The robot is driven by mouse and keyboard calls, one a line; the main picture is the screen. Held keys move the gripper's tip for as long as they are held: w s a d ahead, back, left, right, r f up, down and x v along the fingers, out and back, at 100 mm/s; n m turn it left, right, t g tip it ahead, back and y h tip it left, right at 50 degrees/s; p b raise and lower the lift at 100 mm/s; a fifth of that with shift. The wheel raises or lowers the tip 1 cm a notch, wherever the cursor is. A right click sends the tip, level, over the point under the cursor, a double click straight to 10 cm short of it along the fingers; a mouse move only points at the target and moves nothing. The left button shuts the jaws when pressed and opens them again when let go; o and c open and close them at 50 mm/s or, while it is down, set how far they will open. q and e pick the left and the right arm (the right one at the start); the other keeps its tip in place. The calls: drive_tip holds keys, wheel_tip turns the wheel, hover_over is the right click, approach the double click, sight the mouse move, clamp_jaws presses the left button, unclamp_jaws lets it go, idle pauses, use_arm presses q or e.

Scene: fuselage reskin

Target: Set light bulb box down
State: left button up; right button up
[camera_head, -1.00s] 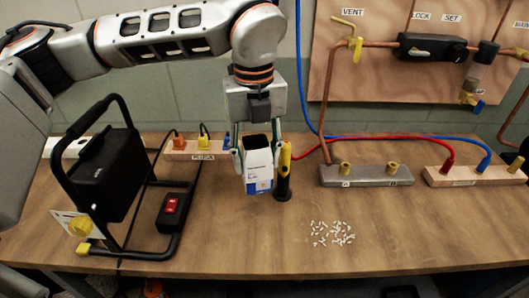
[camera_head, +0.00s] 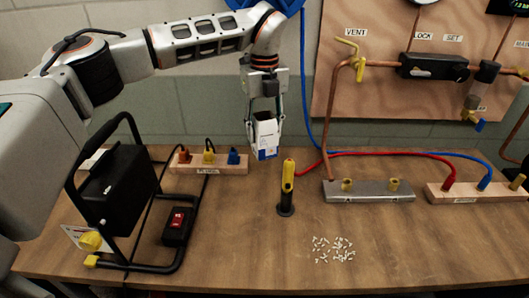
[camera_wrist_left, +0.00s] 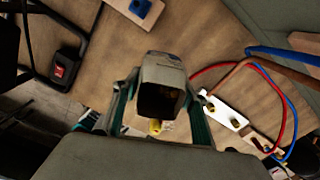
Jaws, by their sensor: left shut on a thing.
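The light bulb box (camera_head: 266,138) is a small white and blue carton with a dark open top. My left gripper (camera_head: 264,118) is shut on it and holds it in the air above the back of the table. In the left wrist view the box (camera_wrist_left: 162,75) sits between the two green fingers (camera_wrist_left: 160,110), its dark open end facing the camera. My right gripper is not in view.
A yellow and black tool (camera_head: 287,185) stands upright on the wooden table (camera_head: 235,235). White bits (camera_head: 333,249) lie to its right. A wooden strip with coloured plugs (camera_head: 222,166) is behind left, and a black framed unit (camera_head: 115,185) stands at left. Bare tabletop lies between.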

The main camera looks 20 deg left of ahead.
sight(265, 119)
use_arm(q)
drive_tip(key=w, duration=0.2)
drive_tip(key=f, duration=0.1)
drive_tip(key=shift+w+a, duration=0.4)
wheel_tip(265, 119, down, 6)
drive_tip(key=shift+p, duration=0.4)
drive_tip(key=shift+s+f, duration=0.1)
drive_tip(key=shift+f, duration=1.9)
drive_tip(key=shift+w+f+p, duration=0.15)
drive_tip(key=shift+w+p, duration=0.15)
drive_tip(key=shift+w, duration=0.1)
drive_tip(key=shift+a+f, duration=0.1)
drive_tip(key=shift+f, duration=0.2)
drive_tip(key=o, duration=1.1)
